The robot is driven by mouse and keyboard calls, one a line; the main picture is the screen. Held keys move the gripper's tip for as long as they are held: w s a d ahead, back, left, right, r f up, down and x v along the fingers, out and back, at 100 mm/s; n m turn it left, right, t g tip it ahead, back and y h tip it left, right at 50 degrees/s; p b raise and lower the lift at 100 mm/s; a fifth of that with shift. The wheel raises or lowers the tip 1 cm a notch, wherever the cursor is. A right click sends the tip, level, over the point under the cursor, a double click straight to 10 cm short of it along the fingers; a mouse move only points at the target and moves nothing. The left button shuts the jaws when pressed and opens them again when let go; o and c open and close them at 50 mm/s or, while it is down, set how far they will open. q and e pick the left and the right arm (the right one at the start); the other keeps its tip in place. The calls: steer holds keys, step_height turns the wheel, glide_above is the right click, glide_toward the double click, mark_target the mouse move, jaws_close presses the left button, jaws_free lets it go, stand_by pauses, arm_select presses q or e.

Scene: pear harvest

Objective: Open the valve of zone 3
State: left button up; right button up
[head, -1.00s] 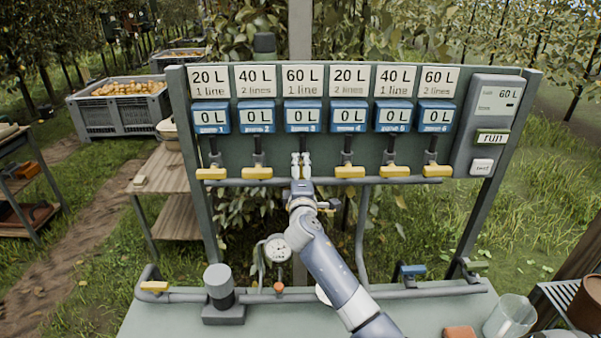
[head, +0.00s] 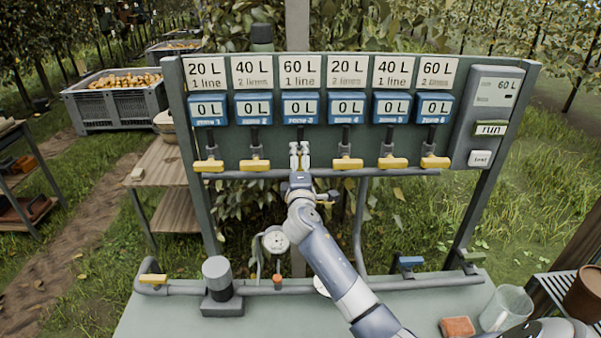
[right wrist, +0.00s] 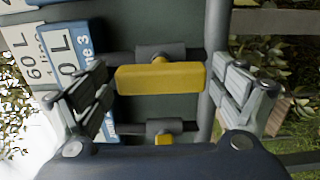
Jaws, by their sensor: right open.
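The zone 3 valve's yellow handle (right wrist: 160,78) shows in the right wrist view, lying lengthwise along its grey pipe. My right gripper (right wrist: 165,95) is open around it, one finger beyond each end of the handle; I see no clear contact. In the head view the right gripper (head: 300,157) is in front of the zone 3 valve and hides its handle. The zone 3 display (head: 300,107) above reads 0 L, under a card (head: 300,72) reading 60 L, 1 line. My left gripper is not in view.
Neighbouring yellow handles, such as zone 2's (head: 254,165) and zone 4's (head: 347,163), lie crosswise close on either side. A pressure gauge (head: 275,240) and lower pipe (head: 330,287) are below.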

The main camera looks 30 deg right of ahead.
steer(key=v, duration=1.1)
steer(key=shift+s, duration=0.35)
